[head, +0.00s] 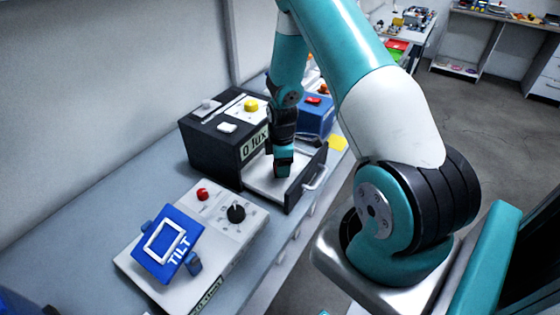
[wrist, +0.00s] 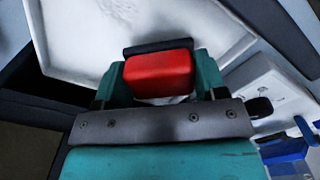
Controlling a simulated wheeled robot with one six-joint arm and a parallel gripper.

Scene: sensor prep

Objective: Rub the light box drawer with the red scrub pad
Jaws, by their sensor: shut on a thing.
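The black light box (head: 212,152) stands on the bench with its drawer (head: 258,186) pulled open. The drawer has a white floor, also filling the upper part of the wrist view (wrist: 85,38), with faint grey marks on it. My gripper (head: 282,172) points down into the open drawer. In the wrist view my gripper (wrist: 160,82) is shut on the red scrub pad (wrist: 158,75), which has a dark strip along its far edge. The pad is low over the drawer floor; I cannot tell whether it touches. In the head view the pad is hidden by the gripper.
A white panel with a blue TILT plate (head: 168,243), a red button (head: 202,194) and a black knob (head: 236,213) lies in front of the box. The wall is at the left.

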